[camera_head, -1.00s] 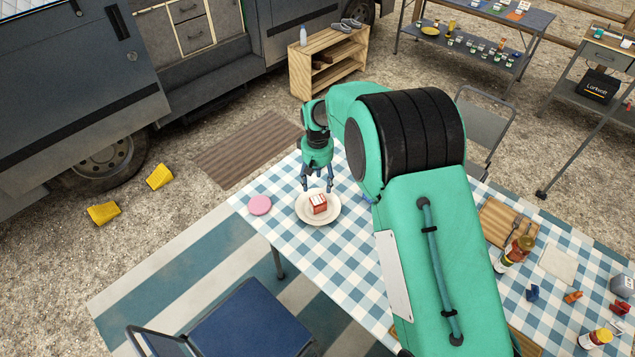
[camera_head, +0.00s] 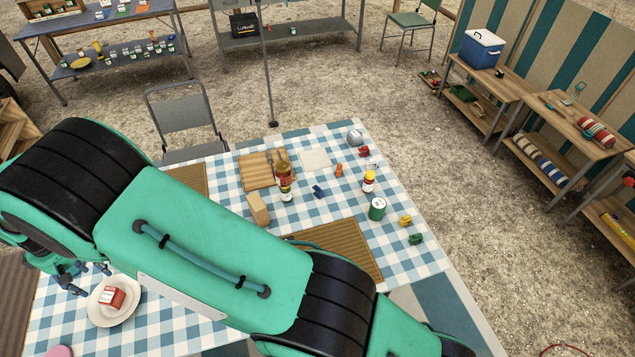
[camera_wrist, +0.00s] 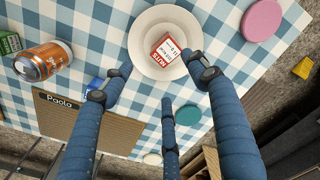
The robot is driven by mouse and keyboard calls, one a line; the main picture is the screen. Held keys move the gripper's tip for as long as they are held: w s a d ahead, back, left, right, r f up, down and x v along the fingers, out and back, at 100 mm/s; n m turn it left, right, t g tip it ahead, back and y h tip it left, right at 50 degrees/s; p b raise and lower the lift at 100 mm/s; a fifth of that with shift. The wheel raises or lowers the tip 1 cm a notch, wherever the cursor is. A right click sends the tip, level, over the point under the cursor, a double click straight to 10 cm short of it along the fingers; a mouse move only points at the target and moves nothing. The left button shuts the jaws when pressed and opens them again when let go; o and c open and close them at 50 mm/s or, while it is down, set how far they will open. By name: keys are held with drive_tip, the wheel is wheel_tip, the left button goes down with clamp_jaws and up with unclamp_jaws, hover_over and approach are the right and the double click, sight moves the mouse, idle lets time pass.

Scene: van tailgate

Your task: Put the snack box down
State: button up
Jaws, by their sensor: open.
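The snack box (camera_head: 112,298), small, red and white, rests on a round white plate (camera_head: 104,322) near the table's left end. In the wrist view the box (camera_wrist: 165,48) lies inside the plate (camera_wrist: 139,46), with its lettered face toward the camera. My gripper (camera_head: 88,280) is beside the plate in the head view, partly hidden by my own arm. In the wrist view its blue fingers (camera_wrist: 163,78) are spread open and empty, with a visible gap to the box.
The checked table (camera_head: 140,340) also holds a pink disc (camera_wrist: 262,20), a teal disc (camera_wrist: 188,115), an orange can (camera_wrist: 45,62) and a "Paola" placemat (camera_wrist: 85,118). Bottles (camera_head: 285,182) and a green tin (camera_head: 377,209) stand farther right. A folding chair (camera_head: 185,112) stands behind the table.

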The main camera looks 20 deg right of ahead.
drive_tip(key=w+d+r+m+t+y, duration=0.15)
drive_tip(key=w+d+r, duration=0.25)
drive_tip(key=d+r, duration=1)
drive_tip(key=w+d+r+m, duration=0.3)
drive_tip(key=w+d+r, duration=0.1)
drive_tip(key=d+r, duration=0.95)
drive_tip(key=s+d+r+m+t, duration=0.1)
drive_tip(key=s+d+r, duration=0.15)
drive_tip(key=d, duration=0.45)
drive_tip(key=s+d+r+m, duration=0.1)
drive_tip(key=s+d+r, duration=0.15)
drive_tip(key=d, duration=0.55)
drive_tip(key=s+d+r+m+t, duration=0.1)
drive_tip(key=d+r+m, duration=0.1)
drive_tip(key=d+r, duration=0.35)
drive_tip(key=s+d+f+m+t+h, duration=0.1)
drive_tip(key=s+d+m, duration=0.4)
drive_tip(key=s+d, duration=1.7)
drive_tip(key=shift+d+f+t, duration=0.4)
drive_tip(key=shift+f+t, duration=0.05)
drive_tip(key=shift+t, duration=0.1)
